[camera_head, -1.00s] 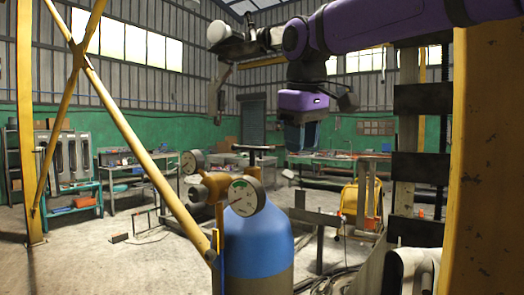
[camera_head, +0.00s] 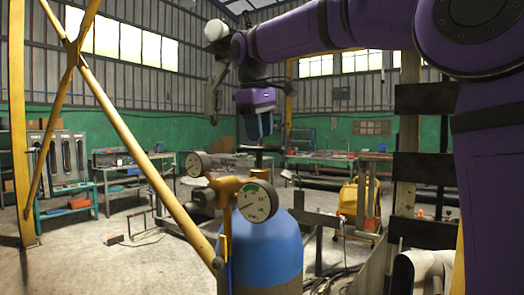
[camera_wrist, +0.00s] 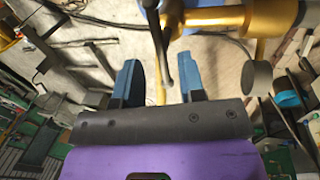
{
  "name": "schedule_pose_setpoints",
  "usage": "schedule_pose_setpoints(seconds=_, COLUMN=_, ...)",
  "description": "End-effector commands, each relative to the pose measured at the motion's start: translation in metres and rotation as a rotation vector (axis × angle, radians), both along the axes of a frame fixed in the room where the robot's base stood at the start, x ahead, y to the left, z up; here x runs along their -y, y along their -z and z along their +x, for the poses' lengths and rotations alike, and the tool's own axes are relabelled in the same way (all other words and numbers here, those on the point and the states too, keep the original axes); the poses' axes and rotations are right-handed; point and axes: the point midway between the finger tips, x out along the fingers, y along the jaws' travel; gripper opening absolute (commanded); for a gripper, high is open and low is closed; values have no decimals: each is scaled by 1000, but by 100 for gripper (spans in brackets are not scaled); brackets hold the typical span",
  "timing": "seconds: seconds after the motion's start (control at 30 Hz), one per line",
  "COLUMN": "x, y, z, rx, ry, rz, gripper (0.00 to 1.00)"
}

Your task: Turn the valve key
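The valve key is a dark T-shaped handle (camera_head: 262,148) on a short stem, above the brass valve (camera_head: 226,187) of a blue gas cylinder (camera_head: 270,250). In the wrist view the key's bar (camera_wrist: 158,40) runs from the top edge down toward the gap between my fingers, and the brass valve (camera_wrist: 212,18) shows beside it. My gripper (camera_head: 258,132) points down just above the handle. In the wrist view its two blue fingers (camera_wrist: 158,85) are wide apart, with the bar's rounded end between them in the picture. Contact is not visible.
Two round gauges stick out of the valve, a larger one (camera_head: 257,201) and a smaller one (camera_head: 196,164). A yellow diagonal brace (camera_head: 133,148) crosses the left side. A yellow cart (camera_head: 350,200) and workbenches stand behind. Open floor (camera_head: 95,265) lies at left.

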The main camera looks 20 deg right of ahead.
Motion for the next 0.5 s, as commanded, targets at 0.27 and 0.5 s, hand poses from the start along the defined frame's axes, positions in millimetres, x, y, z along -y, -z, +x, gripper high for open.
schedule_pose_setpoints(seconds=0.27, x=7, y=39, z=4, rx=-2, ry=1, rz=0, gripper=37)
schedule_pose_setpoints(seconds=0.5, x=8, y=50, z=6, rx=0, ry=1, rz=0, gripper=37)
